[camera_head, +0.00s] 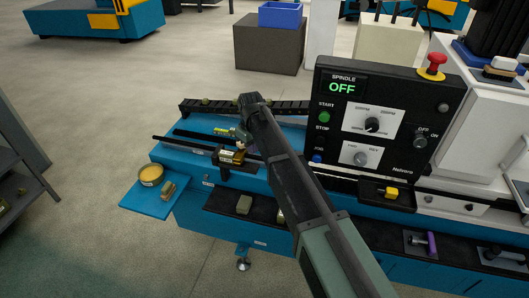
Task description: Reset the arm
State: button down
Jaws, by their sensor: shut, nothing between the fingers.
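My arm reaches up from the bottom centre to a dark joint above the left part of the blue machine bed (185,152). My gripper (228,134) is small and partly hidden beyond that joint, just above a small yellow-and-black fixture (231,156) on the bed. It is shut with nothing visible in it. I cannot tell whether it touches the fixture. My arm hides part of the bed and the lower ledge.
A black control panel (385,125) reading "SPINDLE OFF" stands right of my arm, with a red button (436,60) on top. A blue side shelf (150,200) holds a yellow round tin (151,175) and a small block (168,190). Open floor lies at left.

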jog(key=shift+r, duration=0.65)
jog(key=s+d+m, duration=0.9)
jog(key=s+d, duration=1.6)
jog(key=d, duration=0.1)
jog(key=shift+m, duration=0.3)
